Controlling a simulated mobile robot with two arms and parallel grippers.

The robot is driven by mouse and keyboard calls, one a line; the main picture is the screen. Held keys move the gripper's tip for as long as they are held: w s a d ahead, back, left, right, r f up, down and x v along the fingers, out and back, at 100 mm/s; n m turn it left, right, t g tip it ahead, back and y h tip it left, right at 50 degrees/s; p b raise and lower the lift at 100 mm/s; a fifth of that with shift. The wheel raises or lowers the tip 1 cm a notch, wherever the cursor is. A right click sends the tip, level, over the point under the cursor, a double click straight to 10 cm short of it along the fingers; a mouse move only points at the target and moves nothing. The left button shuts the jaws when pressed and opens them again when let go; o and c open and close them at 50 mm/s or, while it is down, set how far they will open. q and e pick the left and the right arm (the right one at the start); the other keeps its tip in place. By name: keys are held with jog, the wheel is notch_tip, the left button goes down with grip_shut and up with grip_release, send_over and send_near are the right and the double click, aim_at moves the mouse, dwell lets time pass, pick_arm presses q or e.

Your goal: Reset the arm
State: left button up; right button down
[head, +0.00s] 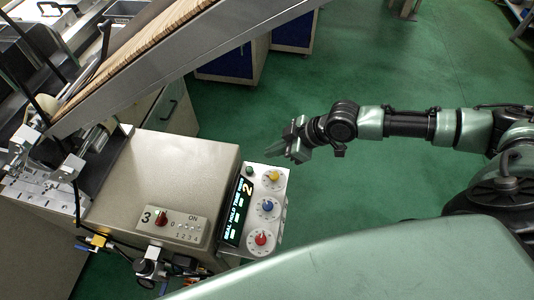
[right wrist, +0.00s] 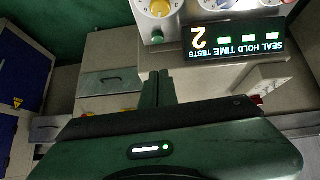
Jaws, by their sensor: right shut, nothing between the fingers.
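My right gripper (head: 277,150) is shut and empty. In the head view it is above and to the right of the control panel, with the arm stretched in from the right. In the right wrist view its fingers (right wrist: 157,88) are together, pointing toward the panel. The control panel (head: 281,206) has yellow, blue and red knobs and a lit display (head: 238,211) with a "2". The display also shows in the right wrist view (right wrist: 236,38), next to the yellow knob (right wrist: 158,8). My left gripper is not in view.
A beige machine housing (head: 188,170) with a red rotary switch (head: 162,219) stands left of the panel. A sloping chute (head: 170,45) of sticks rises above it. Blue cabinets (head: 232,67) stand behind. The green floor (head: 400,75) around my right arm is clear.

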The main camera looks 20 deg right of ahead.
jog(key=shift+a, duration=0.1)
dwell(0.7)
jog(key=s+a, duration=1)
jog(key=a, duration=0.5)
jog(key=s+d+f+m+g+h, duration=0.1)
jog(key=s+d+f+m+h, duration=0.15)
jog(key=s+d+m, duration=0.4)
jog(key=s+d+f+m+g+h, duration=0.1)
jog(key=s+d+m+h, duration=0.25)
jog(key=d, duration=0.65)
notch_tip(320, 180, down, 25)
jog(key=s, duration=0.2)
jog(key=s+d+f+n+g, duration=0.1)
jog(key=s+d+f+g, duration=0.1)
jog(key=s+f, duration=1.4)
jog(key=shift+s+d+f, duration=0.15)
jog(key=shift+s+f, duration=0.15)
jog(key=shift+s, duration=0.05)
